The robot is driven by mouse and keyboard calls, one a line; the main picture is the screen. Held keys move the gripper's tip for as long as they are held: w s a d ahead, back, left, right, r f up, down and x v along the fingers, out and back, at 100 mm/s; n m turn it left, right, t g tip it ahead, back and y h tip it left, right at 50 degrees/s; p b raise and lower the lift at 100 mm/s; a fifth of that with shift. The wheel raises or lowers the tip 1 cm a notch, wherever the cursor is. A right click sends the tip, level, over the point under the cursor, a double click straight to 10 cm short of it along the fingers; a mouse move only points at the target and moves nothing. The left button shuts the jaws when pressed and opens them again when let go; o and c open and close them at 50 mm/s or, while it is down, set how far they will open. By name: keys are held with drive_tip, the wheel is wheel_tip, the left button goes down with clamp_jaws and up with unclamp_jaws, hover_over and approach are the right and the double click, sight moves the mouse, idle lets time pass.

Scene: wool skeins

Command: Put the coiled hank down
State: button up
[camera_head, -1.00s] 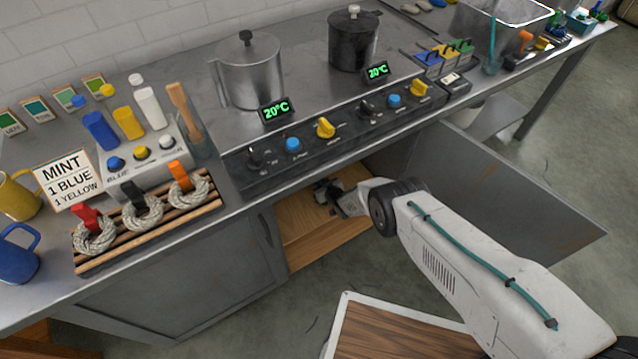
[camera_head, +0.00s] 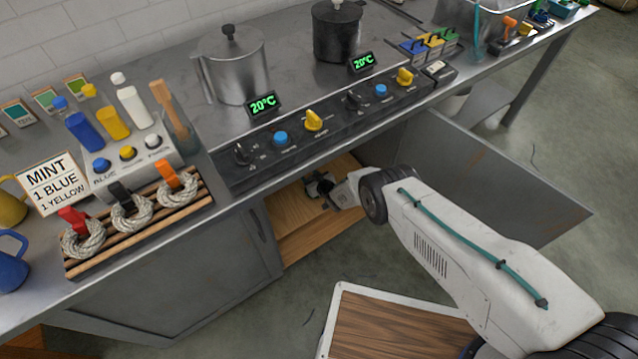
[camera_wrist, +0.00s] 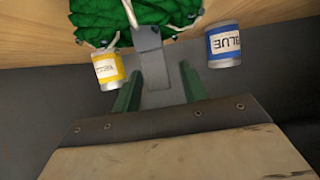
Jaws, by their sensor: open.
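A green coiled hank (camera_wrist: 135,18) with a white tie lies on a pale wooden surface at the top of the wrist view. A grey tab (camera_wrist: 148,42) stands at its near side. My gripper (camera_wrist: 160,90) is open, its two green fingers on either side of a grey strip below the tab. The hank lies beyond the fingertips. In the head view my gripper (camera_head: 320,186) is low inside the open cupboard under the counter, and the hank cannot be made out there.
A yellow-labelled tin (camera_wrist: 109,70) and a blue-labelled tin (camera_wrist: 224,45) flank the grey tab. The cupboard's wooden floor (camera_head: 290,215) shows around my gripper. The open cupboard door (camera_head: 490,185) stands right of my arm. Three pale hanks lie on a slatted rack (camera_head: 150,222) above.

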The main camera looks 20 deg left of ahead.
drive_tip(key=v, duration=1.1)
drive_tip(key=shift+s, duration=0.15)
